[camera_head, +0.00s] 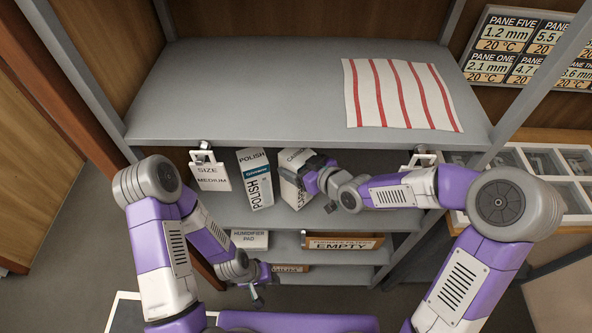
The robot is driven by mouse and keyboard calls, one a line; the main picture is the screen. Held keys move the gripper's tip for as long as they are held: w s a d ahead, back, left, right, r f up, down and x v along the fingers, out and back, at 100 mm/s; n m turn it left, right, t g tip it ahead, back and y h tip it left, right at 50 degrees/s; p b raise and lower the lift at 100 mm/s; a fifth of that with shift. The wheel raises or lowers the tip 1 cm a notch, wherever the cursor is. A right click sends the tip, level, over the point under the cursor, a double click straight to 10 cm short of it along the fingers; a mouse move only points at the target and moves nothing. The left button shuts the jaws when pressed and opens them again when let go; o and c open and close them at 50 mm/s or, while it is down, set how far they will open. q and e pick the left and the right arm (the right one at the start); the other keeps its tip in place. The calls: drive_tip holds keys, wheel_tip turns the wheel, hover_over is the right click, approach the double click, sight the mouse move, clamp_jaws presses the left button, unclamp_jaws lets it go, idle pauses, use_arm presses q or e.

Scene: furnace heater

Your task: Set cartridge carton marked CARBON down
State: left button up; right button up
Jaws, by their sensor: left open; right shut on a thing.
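The white carton with partly hidden lettering starting "CA" (294,158) is at the middle of the shelf unit, just below the front edge of the top shelf. My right gripper (312,181) is shut on it from the right and covers part of its front. I cannot tell whether the carton's bottom touches the shelf below. My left gripper (257,290) is open and empty, low at the front of the lower shelves.
A white POLISH carton (255,180) stands close left of the held carton. A SIZE MEDIUM tag (210,174) hangs further left. A red-striped cloth (400,94) lies on the top shelf (240,90), whose left part is bare. Lower shelves bear HUMIDIFIER PAD (249,238) and EMPTY (343,242) labels.

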wheel_tip(320, 180, down, 2)
drive_tip(key=shift+w+f+b, duration=0.1)
drive_tip(key=shift+b, duration=0.25)
drive_tip(key=o, duration=1.6)
use_arm(q)
drive_tip(key=shift+a+f, duration=0.15)
drive_tip(key=shift+f, duration=0.55)
wheel_tip(320, 180, up, 4)
drive_tip(key=p, duration=0.4)
use_arm(e)
drive_tip(key=v, duration=1.2)
